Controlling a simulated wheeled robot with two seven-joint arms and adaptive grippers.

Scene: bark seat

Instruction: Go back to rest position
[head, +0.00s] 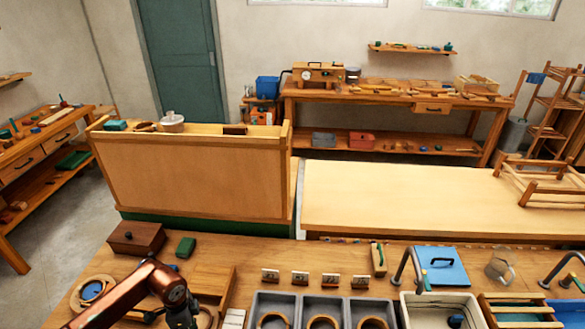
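The copper-coloured link of my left arm rises from the bottom left in the head view and bends to a dark joint over the near workbench (215,262). A dark part hangs below that joint and is cut by the bottom edge. No fingers of my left gripper can be made out. My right arm and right gripper do not show.
The near bench holds a dark brown box (136,238), a green block (186,247), grey bins (271,298), a white basin (408,312) and a blue board (440,266). A wooden panel (200,175) and a pale tabletop (400,198) stand beyond.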

